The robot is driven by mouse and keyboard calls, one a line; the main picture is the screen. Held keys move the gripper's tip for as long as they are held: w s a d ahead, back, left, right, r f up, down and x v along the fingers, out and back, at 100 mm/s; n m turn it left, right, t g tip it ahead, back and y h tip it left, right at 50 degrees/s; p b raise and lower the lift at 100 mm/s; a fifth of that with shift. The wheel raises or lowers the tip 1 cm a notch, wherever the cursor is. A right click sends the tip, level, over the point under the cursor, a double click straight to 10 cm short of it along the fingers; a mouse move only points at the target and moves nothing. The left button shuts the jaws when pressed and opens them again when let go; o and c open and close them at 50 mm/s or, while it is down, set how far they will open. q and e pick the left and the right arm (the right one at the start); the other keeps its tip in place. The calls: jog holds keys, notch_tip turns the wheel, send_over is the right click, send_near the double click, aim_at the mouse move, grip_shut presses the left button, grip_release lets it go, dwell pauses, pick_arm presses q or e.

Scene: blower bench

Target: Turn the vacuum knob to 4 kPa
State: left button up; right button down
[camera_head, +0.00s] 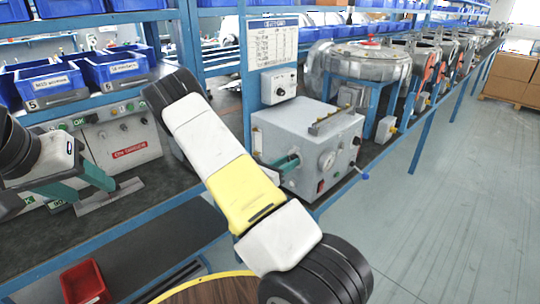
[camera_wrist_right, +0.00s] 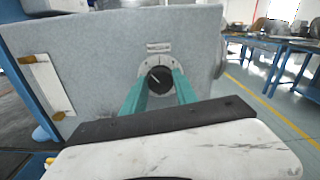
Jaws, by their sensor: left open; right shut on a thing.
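The vacuum knob (camera_wrist_right: 160,80) is a black round knob with a white pointer line, on a pale dial plate on the grey box's face. In the right wrist view its pointer slants to the upper left; the scale figures are too small to read. My right gripper (camera_wrist_right: 160,84) has its teal fingers shut on the knob, one on each side. In the head view, my right gripper (camera_head: 288,163) is at the grey box (camera_head: 290,130), and the knob is hidden there. My left gripper (camera_head: 108,192) is open and empty over the bench at left.
A round gauge (camera_head: 327,160) is on the box beside my right gripper; its reading is too small to tell. A blue post (camera_head: 250,60) stands behind the box. Blue bins (camera_head: 50,82) are at the upper left. Open floor (camera_head: 430,220) lies at right.

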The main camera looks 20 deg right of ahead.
jog(key=c, duration=0.9)
grip_release()
jog(key=shift+c, duration=0.2)
jog(key=v, duration=0.8)
